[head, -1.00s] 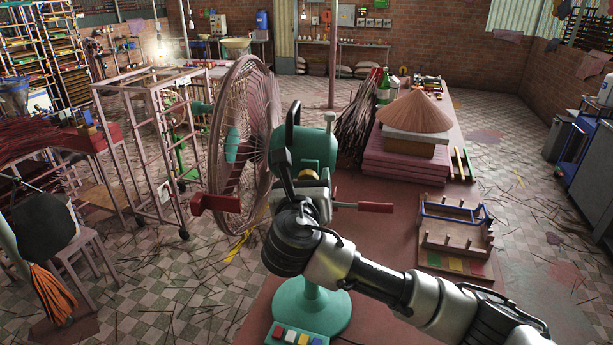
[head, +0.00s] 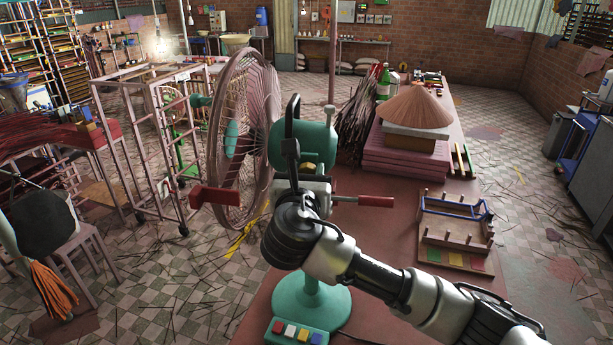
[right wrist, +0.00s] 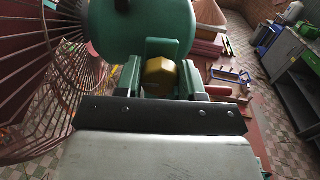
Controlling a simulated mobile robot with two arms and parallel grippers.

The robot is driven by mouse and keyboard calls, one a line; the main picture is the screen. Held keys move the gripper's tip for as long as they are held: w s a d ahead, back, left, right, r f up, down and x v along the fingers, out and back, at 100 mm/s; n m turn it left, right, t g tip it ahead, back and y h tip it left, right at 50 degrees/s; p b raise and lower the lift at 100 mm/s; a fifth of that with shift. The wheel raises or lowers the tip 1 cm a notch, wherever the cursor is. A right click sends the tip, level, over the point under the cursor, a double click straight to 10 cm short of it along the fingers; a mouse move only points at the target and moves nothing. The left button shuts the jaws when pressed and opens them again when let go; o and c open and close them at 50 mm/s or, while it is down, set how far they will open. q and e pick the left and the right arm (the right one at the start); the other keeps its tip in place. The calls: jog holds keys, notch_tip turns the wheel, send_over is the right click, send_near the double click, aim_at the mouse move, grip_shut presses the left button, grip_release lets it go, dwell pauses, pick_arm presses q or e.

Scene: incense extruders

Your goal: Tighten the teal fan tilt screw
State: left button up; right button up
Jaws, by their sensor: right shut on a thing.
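The teal fan (head: 316,145) stands on a round teal base (head: 311,304) at the near end of the red table, with its pinkish wire cage (head: 232,140) facing left. My right gripper (head: 309,178) is at the fan's neck, just below the motor housing. In the right wrist view the brass-yellow tilt screw knob (right wrist: 159,72) sits between the two fingers, under the teal housing (right wrist: 140,30). The gripper is shut on the knob. My left gripper is not in view.
A red-handled rod (head: 372,201) sticks out right of the neck, and a red block (head: 212,198) is at its left. A wooden rack (head: 455,232) and pink stacked blocks (head: 405,165) with a brown cone are on the table. A button panel (head: 297,332) is in front.

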jog(key=m+b, duration=0.2)
jog(key=m, duration=0.2)
jog(key=shift+f, duration=0.15)
jog(key=m+b, duration=0.2)
jog(key=m, duration=0.3)
jog(key=shift+d, duration=0.15)
jog(key=m+b, duration=0.2)
jog(key=m, duration=0.2)
jog(key=shift+f+m, duration=0.1)
jog(key=shift+m, duration=0.2)
jog(key=shift+m+b, duration=0.75)
jog(key=shift+m, duration=1.05)
jog(key=o, duration=0.9)
jog(key=shift+s, duration=0.1)
